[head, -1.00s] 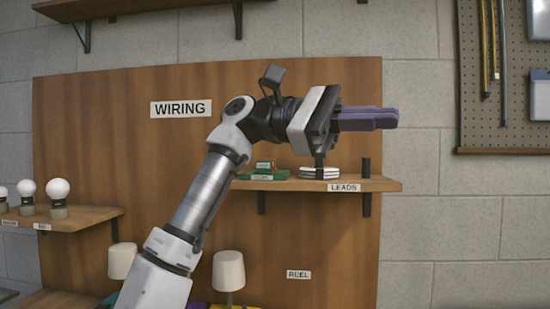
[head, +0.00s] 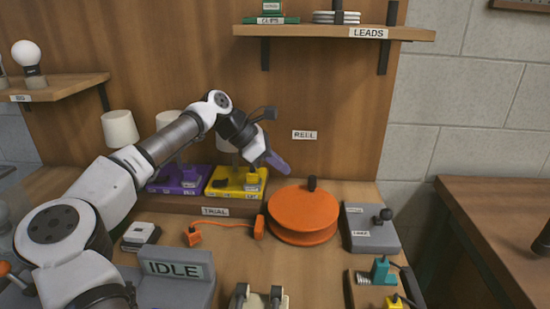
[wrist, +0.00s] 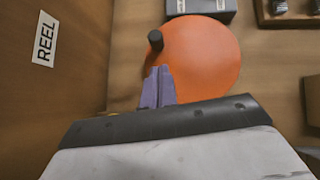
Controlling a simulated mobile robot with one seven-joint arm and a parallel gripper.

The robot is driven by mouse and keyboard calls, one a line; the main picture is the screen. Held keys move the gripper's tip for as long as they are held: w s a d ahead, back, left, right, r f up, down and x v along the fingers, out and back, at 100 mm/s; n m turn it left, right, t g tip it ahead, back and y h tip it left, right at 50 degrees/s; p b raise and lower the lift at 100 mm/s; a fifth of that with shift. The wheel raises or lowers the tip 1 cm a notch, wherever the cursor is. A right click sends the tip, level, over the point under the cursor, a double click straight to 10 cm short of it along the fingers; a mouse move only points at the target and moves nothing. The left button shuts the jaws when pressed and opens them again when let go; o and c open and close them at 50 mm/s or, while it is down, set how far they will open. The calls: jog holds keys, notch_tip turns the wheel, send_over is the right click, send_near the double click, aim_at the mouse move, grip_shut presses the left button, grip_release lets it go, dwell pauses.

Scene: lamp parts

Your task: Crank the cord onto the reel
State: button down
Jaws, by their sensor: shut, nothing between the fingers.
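The orange reel (head: 302,216) lies flat on the bench, with a short black crank knob (head: 311,184) standing upright near its back edge. In the wrist view the reel (wrist: 205,65) fills the upper middle, and its knob (wrist: 155,40) is just beyond my fingertips. My gripper (head: 285,169) is shut and empty, its purple fingers pointing down and right, above and to the left of the reel. The fingers (wrist: 158,88) appear apart from the knob. An orange cord (head: 225,224) with a plug at each end lies on the bench left of the reel.
A grey box with a black knob (head: 372,230) stands right of the reel. Yellow (head: 236,182) and purple (head: 178,180) lamp bases sit on the trial ledge behind left. An IDLE sign (head: 176,270) stands in front. The LEADS shelf (head: 330,31) overhangs at the back.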

aim_at(298, 192)
jog(key=x, duration=0.5)
jog(key=shift+d+f, duration=0.25)
jog(key=shift+d, duration=0.05)
jog(key=shift+w+d+r+m+g+p, duration=0.15)
jog(key=shift+d+m+g+p, duration=0.1)
jog(key=shift+m+g+p, duration=0.3)
